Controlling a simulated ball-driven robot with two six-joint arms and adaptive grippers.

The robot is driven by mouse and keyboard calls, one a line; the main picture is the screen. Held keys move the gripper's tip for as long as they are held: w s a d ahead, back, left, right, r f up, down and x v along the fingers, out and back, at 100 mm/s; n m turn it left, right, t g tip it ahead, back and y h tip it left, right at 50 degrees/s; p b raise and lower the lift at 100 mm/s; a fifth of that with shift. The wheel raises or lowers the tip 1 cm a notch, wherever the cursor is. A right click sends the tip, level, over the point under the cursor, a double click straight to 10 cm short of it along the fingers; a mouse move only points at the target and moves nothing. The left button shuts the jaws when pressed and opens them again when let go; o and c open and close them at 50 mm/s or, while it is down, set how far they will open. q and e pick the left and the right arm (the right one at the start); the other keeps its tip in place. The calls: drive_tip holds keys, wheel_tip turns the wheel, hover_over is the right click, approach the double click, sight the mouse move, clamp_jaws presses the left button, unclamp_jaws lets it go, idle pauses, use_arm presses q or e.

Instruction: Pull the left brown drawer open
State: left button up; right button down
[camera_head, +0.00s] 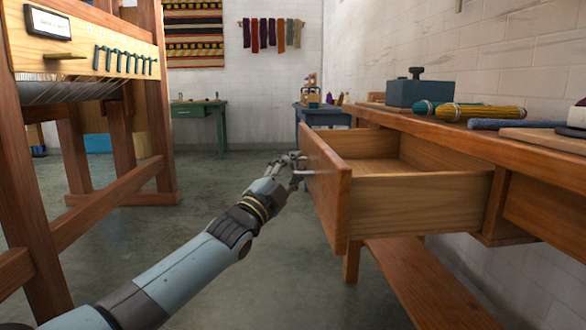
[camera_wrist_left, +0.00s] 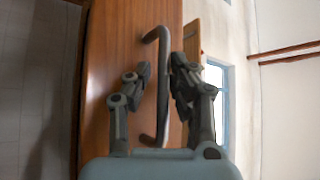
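The brown drawer (camera_head: 420,204) stands pulled well out of the wooden workbench (camera_head: 450,132) on the right in the head view, and its inside looks empty. Its front panel (camera_head: 328,190) faces left. The drawer's grey bar handle (camera_wrist_left: 162,90) runs upright in the left wrist view, in front of the brown panel. My left gripper (camera_head: 293,168) is at the handle. In the left wrist view, the fingers of my left gripper (camera_wrist_left: 160,78) stand one on each side of the bar, a little apart from it. My right gripper is not in view.
A blue-grey box (camera_head: 420,93), yarn skeins (camera_head: 478,112) and a board lie on the workbench top. A wooden loom frame (camera_head: 85,130) stands on the left. A green table (camera_head: 199,111) is at the back. The floor between is clear.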

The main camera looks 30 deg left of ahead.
use_arm(q)
drive_tip(key=shift+s, duration=0.1)
drive_tip(key=v, duration=1.2)
